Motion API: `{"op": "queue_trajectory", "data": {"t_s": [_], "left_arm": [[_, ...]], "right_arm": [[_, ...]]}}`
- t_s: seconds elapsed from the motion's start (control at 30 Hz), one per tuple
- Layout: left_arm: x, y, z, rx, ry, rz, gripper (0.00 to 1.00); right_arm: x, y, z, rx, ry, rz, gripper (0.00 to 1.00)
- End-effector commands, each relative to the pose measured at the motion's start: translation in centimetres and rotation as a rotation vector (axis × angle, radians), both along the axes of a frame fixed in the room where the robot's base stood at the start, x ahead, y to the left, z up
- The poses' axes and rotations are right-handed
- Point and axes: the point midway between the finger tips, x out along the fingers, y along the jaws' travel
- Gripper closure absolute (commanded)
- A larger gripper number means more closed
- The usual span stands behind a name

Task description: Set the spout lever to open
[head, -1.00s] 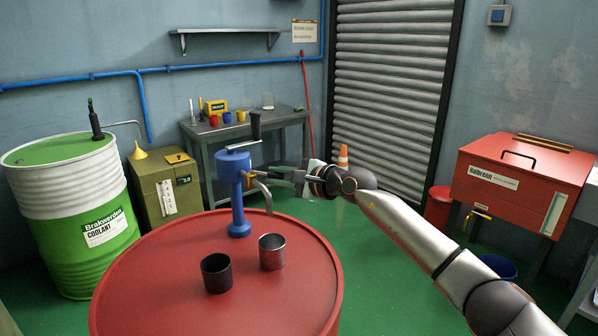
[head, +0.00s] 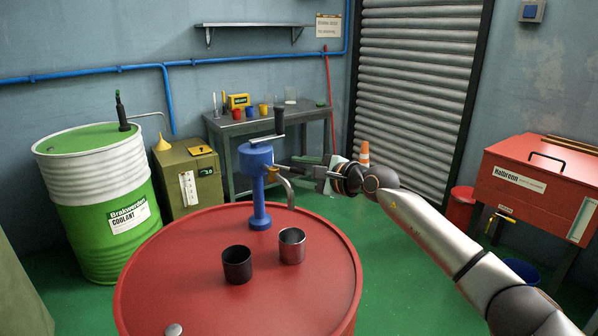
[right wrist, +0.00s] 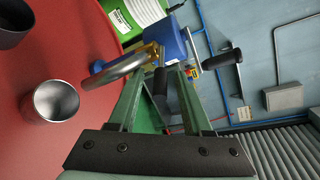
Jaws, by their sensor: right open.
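A blue pump (head: 259,185) stands upright on the red drum (head: 190,290). Its curved metal spout (head: 288,188) points right and down; in the right wrist view the spout (right wrist: 125,69) lies left of the fingers. The spout lever (head: 272,170) has a brass base at the spout and, in the right wrist view, a dark grip (right wrist: 160,85) between my fingers. My right gripper (right wrist: 160,74) is open around that grip; I cannot tell whether either finger touches it. In the head view the right gripper (head: 303,168) is just right of the pump. My left gripper is not in view.
A dark cup (head: 237,265) and a metal cup (head: 292,246) stand on the drum before the pump. The pump's crank handle (head: 280,120) rises above. A green coolant drum (head: 105,210) stands left, a workbench (head: 270,125) behind, a red cabinet (head: 535,180) right.

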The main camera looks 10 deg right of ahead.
Motion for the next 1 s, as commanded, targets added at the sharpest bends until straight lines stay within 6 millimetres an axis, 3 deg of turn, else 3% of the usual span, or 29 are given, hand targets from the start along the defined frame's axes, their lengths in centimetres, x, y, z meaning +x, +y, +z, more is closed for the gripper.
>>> {"op": "queue_trajectory", "data": {"t_s": [0.33, 1.0], "left_arm": [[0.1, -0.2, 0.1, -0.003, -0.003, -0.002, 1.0], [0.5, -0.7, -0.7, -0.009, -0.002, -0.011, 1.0]], "right_arm": [[-1.3, -1.2, 0.3, -0.002, -0.001, -0.002, 0.51], [-9.0, -7.0, 2.4, -0.001, 0.0, -0.001, 0.51]]}}
